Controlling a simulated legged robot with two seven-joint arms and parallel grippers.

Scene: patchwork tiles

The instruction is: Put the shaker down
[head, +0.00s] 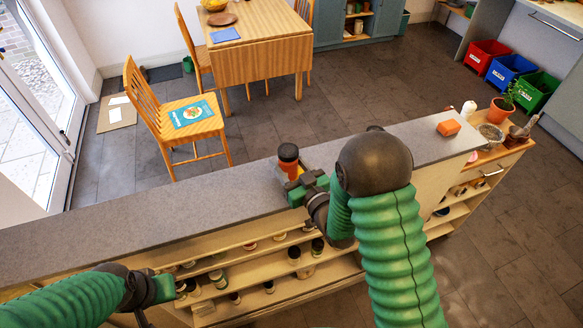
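The shaker (289,159) has a dark cap and an orange-red body. It stands upright in the head view, at the counter's middle. My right gripper (294,178) reaches it from the near right, with its fingers around the lower body, and looks shut on it. The fingers hide the shaker's base, so I cannot tell whether it touches the counter (150,208). My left gripper (165,287) is low at the left, in front of the shelves, away from the shaker. Its fingertips are too unclear to show whether it is open.
The grey countertop is bare left of the shaker. Shelves (255,262) with several jars are below. A chair (190,122) and table (262,62) stand beyond.

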